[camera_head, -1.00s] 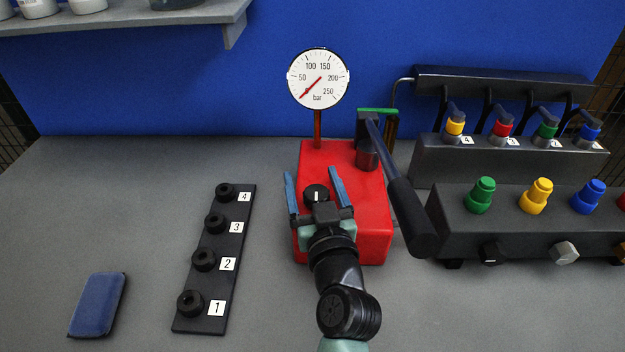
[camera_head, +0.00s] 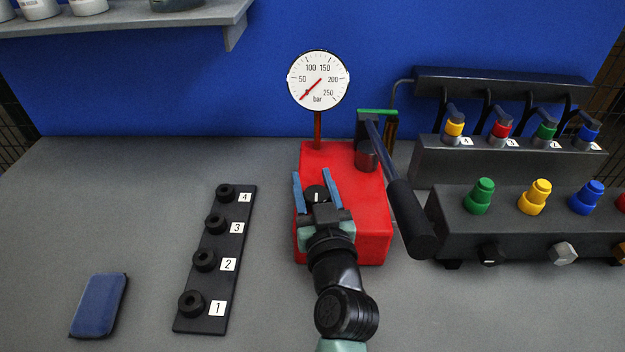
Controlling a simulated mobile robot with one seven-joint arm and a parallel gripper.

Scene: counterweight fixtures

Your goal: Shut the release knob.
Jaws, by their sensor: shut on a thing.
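The release knob (camera_head: 316,194) is a small black round knob with a white line, on top of the red pump block (camera_head: 370,215). The white line points roughly away from me, towards the gauge. My gripper (camera_head: 312,184) is over the front half of the block. Its two blue fingers stand on either side of the knob and are shut on it. The lower part of the knob is partly hidden by my gripper. The round gauge (camera_head: 319,80) behind the block has its red needle at the low end of the scale.
A black pump lever (camera_head: 408,215) slants down on the block's right side, close to my gripper. A black strip (camera_head: 209,285) with several numbered sockets lies left. A blue pad (camera_head: 99,305) lies far left. A dark manifold (camera_head: 455,215) with coloured couplings stands right.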

